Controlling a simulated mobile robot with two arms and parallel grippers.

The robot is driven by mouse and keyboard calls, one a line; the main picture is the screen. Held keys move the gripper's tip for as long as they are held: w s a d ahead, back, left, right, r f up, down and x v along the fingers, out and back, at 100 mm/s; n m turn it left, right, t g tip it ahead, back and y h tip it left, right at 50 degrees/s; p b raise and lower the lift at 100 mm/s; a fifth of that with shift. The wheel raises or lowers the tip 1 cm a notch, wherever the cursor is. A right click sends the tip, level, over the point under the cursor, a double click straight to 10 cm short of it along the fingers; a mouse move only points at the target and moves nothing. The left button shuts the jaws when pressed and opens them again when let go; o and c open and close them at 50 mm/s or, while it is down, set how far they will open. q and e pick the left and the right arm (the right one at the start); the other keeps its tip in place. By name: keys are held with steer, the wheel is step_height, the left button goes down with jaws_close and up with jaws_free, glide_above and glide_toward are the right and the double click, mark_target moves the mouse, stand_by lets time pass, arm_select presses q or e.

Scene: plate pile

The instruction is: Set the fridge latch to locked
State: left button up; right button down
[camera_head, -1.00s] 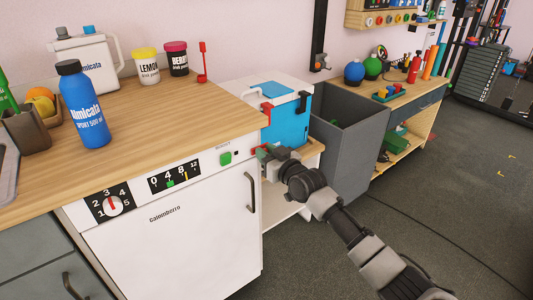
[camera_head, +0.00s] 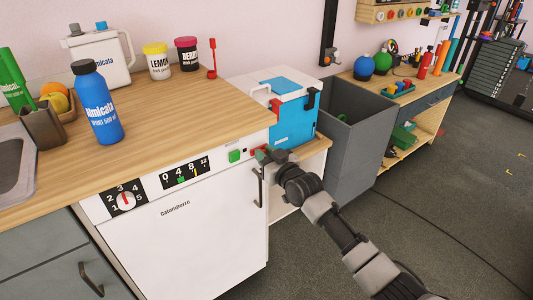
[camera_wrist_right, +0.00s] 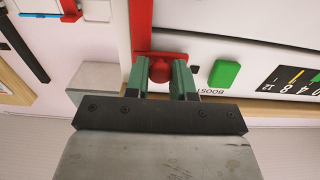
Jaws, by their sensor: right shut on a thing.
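The fridge is the white low appliance (camera_head: 190,235) under the wooden counter. Its red latch (camera_wrist_right: 147,40) is at the end of the front panel, beside the green button (camera_wrist_right: 224,73). My right gripper (camera_wrist_right: 159,76) is shut on the latch's round red knob (camera_wrist_right: 159,70), with one green finger on each side. In the head view the right gripper (camera_head: 266,156) is at the panel's right end, above the door handle (camera_head: 258,188), and hides most of the latch. The latch's locked and unlocked marks cannot be read. My left gripper is not in view.
A blue and white cooler box (camera_head: 292,122) stands just behind the right gripper. A grey bin (camera_head: 352,165) is right of it. A blue bottle (camera_head: 98,108) and tubs stand on the counter (camera_head: 180,120). The floor (camera_head: 440,220) at right is clear.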

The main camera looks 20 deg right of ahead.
steer(key=c, duration=0.9)
jaws_free()
steer(key=shift+s+a, duration=0.1)
steer(key=shift+a, duration=0.15)
steer(key=shift+c, duration=0.2)
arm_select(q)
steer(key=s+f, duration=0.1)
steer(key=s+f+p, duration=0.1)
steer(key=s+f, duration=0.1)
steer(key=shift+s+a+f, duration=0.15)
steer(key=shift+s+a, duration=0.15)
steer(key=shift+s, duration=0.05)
arm_select(e)
steer(key=v, duration=1)
steer(key=shift+s+d, duration=0.2)
steer(key=shift+s, duration=0.15)
